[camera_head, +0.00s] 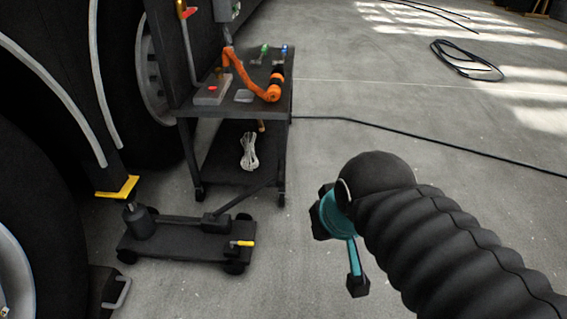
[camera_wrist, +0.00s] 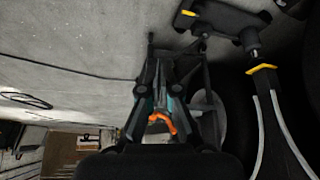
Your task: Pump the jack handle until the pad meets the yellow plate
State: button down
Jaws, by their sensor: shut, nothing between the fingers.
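The dark floor jack (camera_head: 185,247) stands on the concrete beside the coach's wheels. Its round post with the pad (camera_head: 137,212) on top is at its left end. The yellow plate (camera_head: 118,188) is on the coach's side just above and left of the pad, with a small gap seen between them. The jack handle (camera_head: 245,200) slants up to the right from the jack towards the trolley. My gripper (camera_head: 357,284) is shut and empty, right of the jack and apart from it. In the wrist view the jack (camera_wrist: 225,18) and yellow plate (camera_wrist: 263,68) show upside down.
A dark trolley (camera_head: 238,110) behind the jack carries an orange tool (camera_head: 262,90) and a grey box with a red button (camera_head: 212,90). A coiled white rope (camera_head: 249,152) is on its lower shelf. A black cable (camera_head: 420,134) crosses the floor. The floor between jack and gripper is clear.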

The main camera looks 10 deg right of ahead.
jog(key=w+a+r+n+g+p, duration=0.1)
jog(key=w+r+n+g+p, duration=0.2)
jog(key=w, duration=0.8)
jog(key=w+r+n+p, duration=0.2)
jog(key=w+r+n, duration=0.2)
jog(key=w, duration=0.7)
jog(key=w+a+f+n+g+h+p, duration=0.1)
jog(key=w+a+f+n+p, duration=0.1)
jog(key=w+f, duration=0.4)
jog(key=w+a+f+n+g+h+p, duration=0.1)
jog(key=w+f+n, duration=0.4)
jog(key=w, duration=0.9)
notch_tip(320, 180, down, 2)
jog(key=shift+w+a+f+g+p, duration=0.1)
jog(key=shift+w+a+g+p, duration=0.15)
jog(key=shift+a+g+p, duration=0.35)
jog(key=shift+d, duration=0.1)
